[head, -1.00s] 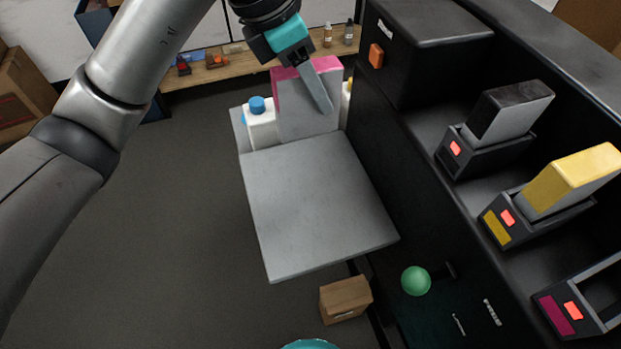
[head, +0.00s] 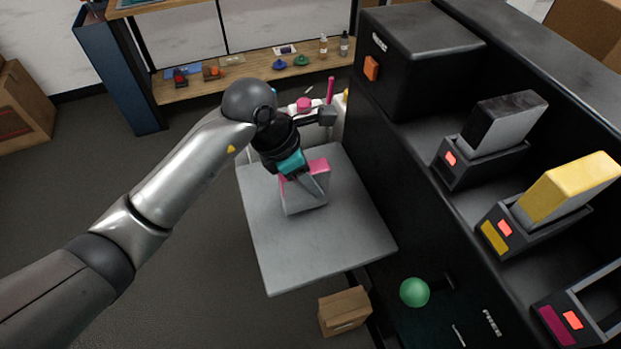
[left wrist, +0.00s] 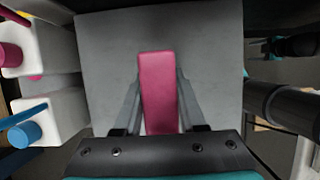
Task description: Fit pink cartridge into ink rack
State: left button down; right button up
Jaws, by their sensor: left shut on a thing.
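The pink cartridge is a grey slab with a pink top (head: 318,167). My left gripper (head: 308,184) is shut on it, fingers on both sides, over the grey tabletop (head: 330,248). I cannot tell whether its lower edge touches the top. In the left wrist view the pink top (left wrist: 160,92) sits between the fingers of the left gripper (left wrist: 160,100). The ink rack (head: 482,228) is at the right. Its magenta-labelled bay (head: 590,315) is empty and partly cut off. Black and teal parts at the right of the left wrist view may be my right arm; its jaws cannot be made out.
Other bays hold a black cartridge (head: 505,125) and a yellow cartridge (head: 570,188). White bottles (left wrist: 50,120) stand at the table's back edge. A dark printer housing (head: 420,40) rises at the back right. A green ball (head: 414,292) and cardboard box (head: 344,311) are at front.

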pick_arm(q)
jog(key=shift+f, duration=0.25)
jog(key=shift+f, duration=0.1)
jog(key=shift+f, duration=0.15)
jog(key=shift+c, duration=2.4)
grip_release()
